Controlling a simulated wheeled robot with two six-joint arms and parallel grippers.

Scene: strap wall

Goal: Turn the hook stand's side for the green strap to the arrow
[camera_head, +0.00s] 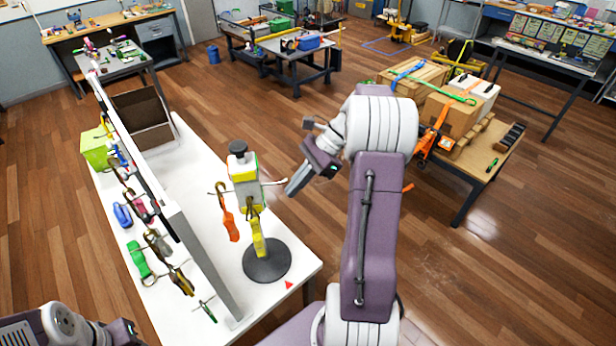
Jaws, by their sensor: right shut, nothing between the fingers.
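The hook stand (245,190) stands upright near the table's right edge, on a round dark base (267,261), with a dark knob on top. An orange strap (228,220) hangs on its left hook and a yellow strap (257,236) on the near side. A thin green edge shows on its head; side markings are too small to read. A red arrow (289,285) lies on the table by the base, on the near side. My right gripper (298,179) is shut and empty, right of the stand's head and apart from it. My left gripper (126,333) is low at the left, fingers unclear.
A wall panel (178,214) runs along the white table, with several straps and coloured items, including a green one (138,260), on its left side. A brown open box (143,117) and a lime green bin (95,148) are farther back. A wooden table with boxes (450,117) stands right.

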